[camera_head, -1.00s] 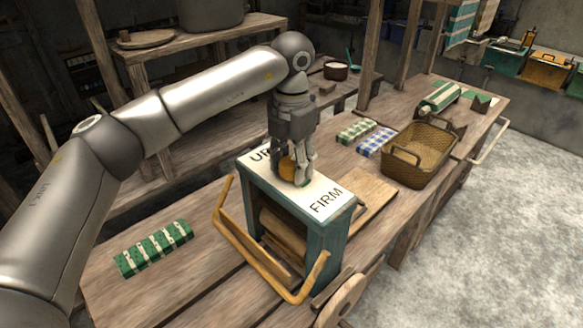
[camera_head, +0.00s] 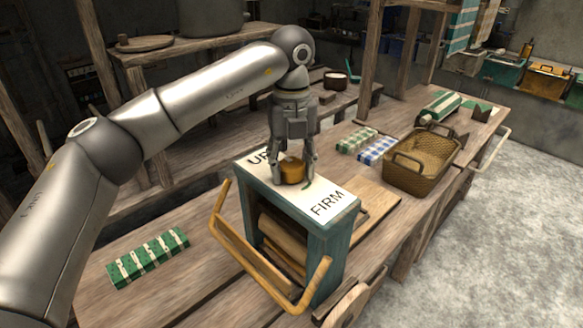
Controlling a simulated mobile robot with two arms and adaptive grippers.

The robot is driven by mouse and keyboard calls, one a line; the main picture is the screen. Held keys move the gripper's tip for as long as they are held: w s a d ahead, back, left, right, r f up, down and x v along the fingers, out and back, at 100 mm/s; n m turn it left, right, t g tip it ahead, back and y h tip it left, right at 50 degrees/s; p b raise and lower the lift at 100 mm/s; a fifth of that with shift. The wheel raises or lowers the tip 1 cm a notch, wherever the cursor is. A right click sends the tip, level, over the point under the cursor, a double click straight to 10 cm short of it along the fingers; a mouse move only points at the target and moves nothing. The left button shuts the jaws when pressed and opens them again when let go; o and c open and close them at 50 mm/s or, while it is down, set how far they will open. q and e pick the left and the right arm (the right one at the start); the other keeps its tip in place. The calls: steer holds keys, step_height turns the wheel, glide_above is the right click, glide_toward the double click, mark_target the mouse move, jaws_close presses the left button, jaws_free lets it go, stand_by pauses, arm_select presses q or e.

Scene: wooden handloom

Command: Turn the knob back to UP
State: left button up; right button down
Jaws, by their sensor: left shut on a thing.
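The round amber knob (camera_head: 292,172) stands on the white top plate (camera_head: 332,190) of a teal-framed press (camera_head: 345,240). The plate reads "UP", partly covered, at its far left end and "FIRM" at its near right end. My left gripper (camera_head: 292,181) points straight down with one finger on each side of the knob, shut on it. A small dark green mark shows beside the right fingertip; I cannot tell for sure which way the knob points. My right gripper is not in view.
A yellow handle bar (camera_head: 250,255) sticks out at the press's front. A green patterned cloth (camera_head: 148,257) lies to the left on the wooden bench. Folded cloths (camera_head: 377,150) and a wicker basket (camera_head: 421,178) stand to the right, with a flat board (camera_head: 373,202) between.

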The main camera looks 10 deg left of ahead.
mark_target(291, 163)
arm_select(q)
steer(key=shift+w+r+n+b, duration=0.1)
steer(key=shift+n+b, duration=0.05)
steer(key=shift+n, duration=0.5)
steer(key=shift+r+n+b, duration=0.1)
steer(key=shift+n+b, duration=0.05)
steer(key=shift+n, duration=0.5)
steer(key=shift+a, duration=0.1)
steer(key=o, duration=0.8)
steer(key=shift+c, duration=0.2)
steer(key=shift+o, duration=1.2)
steer(key=shift+f, duration=0.1)
step_height(291, 163, up, 12)
